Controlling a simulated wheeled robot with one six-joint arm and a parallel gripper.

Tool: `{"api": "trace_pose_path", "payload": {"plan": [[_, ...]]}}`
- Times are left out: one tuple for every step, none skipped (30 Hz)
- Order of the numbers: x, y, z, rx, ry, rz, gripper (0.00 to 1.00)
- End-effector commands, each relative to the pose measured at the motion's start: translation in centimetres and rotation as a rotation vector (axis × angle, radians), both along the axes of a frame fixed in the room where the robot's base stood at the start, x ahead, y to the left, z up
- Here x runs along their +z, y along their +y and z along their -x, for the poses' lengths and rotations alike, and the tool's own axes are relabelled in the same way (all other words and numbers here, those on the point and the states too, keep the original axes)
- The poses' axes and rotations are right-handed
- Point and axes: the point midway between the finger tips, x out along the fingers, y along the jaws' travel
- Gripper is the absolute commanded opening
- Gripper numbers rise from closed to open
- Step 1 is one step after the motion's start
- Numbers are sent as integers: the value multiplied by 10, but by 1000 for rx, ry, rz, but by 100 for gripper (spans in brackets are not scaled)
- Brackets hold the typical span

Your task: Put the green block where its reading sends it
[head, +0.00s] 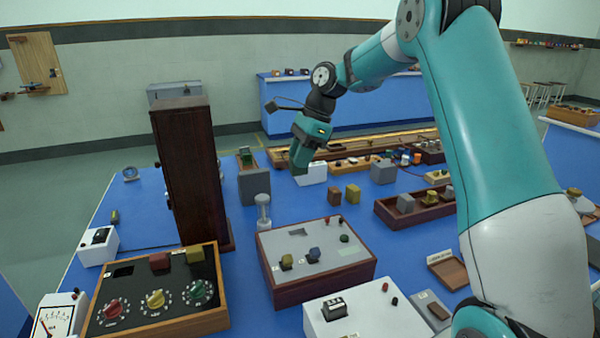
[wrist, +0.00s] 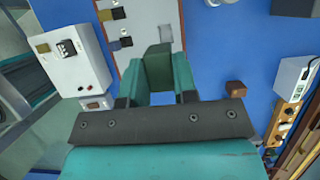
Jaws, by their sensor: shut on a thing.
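My gripper (head: 299,160) hangs over the blue bench, beyond the grey-topped wooden box. In the wrist view my gripper (wrist: 158,85) is shut on the green block (wrist: 157,66), which stands between its two teal fingers. The block's lower part is hidden by the gripper body. In the head view I cannot make out the block clearly at the fingertips. A pale panel (wrist: 150,22) with dark and coloured squares lies beyond the block in the wrist view. A needle meter (head: 57,318) stands at the front left; its reading is too small to tell.
A tall dark cabinet (head: 185,175) stands left of my gripper. A dial panel (head: 125,270) and the grey-topped box (head: 330,265) fill the front. A brown tray (head: 388,217) with several blocks is at the right.

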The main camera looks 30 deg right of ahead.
Motion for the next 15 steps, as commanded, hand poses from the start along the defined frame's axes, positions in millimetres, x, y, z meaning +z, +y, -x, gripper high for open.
{"api": "trace_pose_path", "payload": {"plan": [[5, 0, 0, 0, 0, 0, 0], [7, 0, 0, 0, 0, 0, 0], [9, 0, 0, 0, 1, 0, 0], [11, 0, 0, 0, 1, 0, 0], [12, 0, 0, 0, 1, 0, 0], [13, 0, 0, 0, 1, 0, 0], [14, 0, 0, 0, 1, 0, 0], [15, 0, 0, 0, 1, 0, 0], [16, 0, 0, 0, 1, 0, 0], [17, 0, 0, 0, 1, 0, 0], [18, 0, 0, 0, 1, 0, 0], [19, 0, 0, 0, 1, 0, 0], [20, 0, 0, 0, 1, 0, 0], [21, 0, 0, 1, 2, 0, 0], [22, 0, 0, 1, 2, 0, 0]]}}
